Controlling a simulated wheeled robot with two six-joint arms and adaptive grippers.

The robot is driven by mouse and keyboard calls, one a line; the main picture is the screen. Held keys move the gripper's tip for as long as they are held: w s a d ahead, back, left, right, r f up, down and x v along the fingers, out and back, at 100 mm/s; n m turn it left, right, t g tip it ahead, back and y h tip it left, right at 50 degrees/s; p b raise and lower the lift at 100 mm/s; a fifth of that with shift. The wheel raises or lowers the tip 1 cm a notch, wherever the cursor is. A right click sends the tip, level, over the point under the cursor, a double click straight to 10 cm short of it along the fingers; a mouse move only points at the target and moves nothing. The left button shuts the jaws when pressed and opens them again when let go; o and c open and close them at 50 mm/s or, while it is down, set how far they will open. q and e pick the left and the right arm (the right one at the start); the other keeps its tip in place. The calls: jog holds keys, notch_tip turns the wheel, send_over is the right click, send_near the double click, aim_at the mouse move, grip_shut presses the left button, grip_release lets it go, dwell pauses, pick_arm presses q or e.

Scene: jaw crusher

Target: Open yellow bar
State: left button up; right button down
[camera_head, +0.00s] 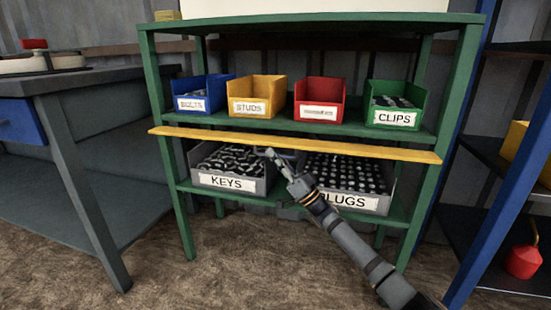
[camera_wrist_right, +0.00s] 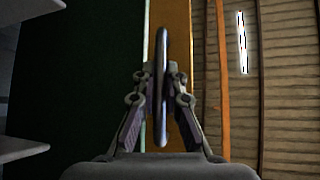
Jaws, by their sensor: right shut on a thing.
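The yellow bar (camera_head: 390,153) lies across the front of the green shelf rack, below the upper bins and above the lower trays. It runs past both front posts. My right gripper (camera_head: 270,155) is at the bar's front, left of its middle. In the right wrist view, the bar (camera_wrist_right: 181,40) shows as an orange strip behind a thin, dark metal handle (camera_wrist_right: 161,50). My right gripper (camera_wrist_right: 160,85) has its fingers on either side of this handle and is shut on it. How the handle joins the bar is hidden. My left gripper is not in view.
The green rack (camera_head: 470,75) holds blue, yellow, red and green bins above, and trays labelled KEYS (camera_head: 228,182) and PLUGS (camera_head: 352,200) below. A grey workbench (camera_head: 80,75) stands left and a blue-framed rack (camera_head: 510,170) right. Bare floor (camera_head: 180,275) lies in front.

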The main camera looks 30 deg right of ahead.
jog(key=c, duration=1.4)
grip_release()
jog(key=v, duration=0.7)
jog(key=shift+s+f, duration=0.15)
jog(key=shift+f, duration=0.05)
